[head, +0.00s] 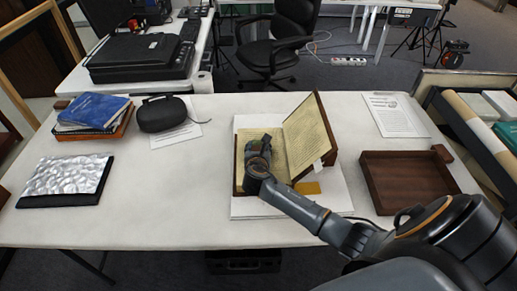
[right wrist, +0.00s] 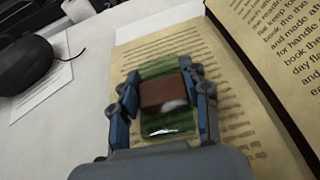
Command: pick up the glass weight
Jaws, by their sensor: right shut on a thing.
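The glass weight (right wrist: 160,127) is a green, see-through slab with a brown block across its middle, seen in the right wrist view. It is over the left page of an open book (head: 306,137). My right gripper (right wrist: 163,95) has a finger on each side of the brown block and is shut on the weight. In the head view my right gripper (head: 257,153) points at the left page and hides most of the weight. I cannot tell whether the weight touches the page. My left gripper is not in view.
The book lies on a white board (head: 240,209) with a yellow card (head: 307,188). A brown tray (head: 372,190) is on the right, a paper sheet (head: 395,115) behind it. A black case (head: 163,114), blue books (head: 92,110) and a silvery pad (head: 68,176) are left.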

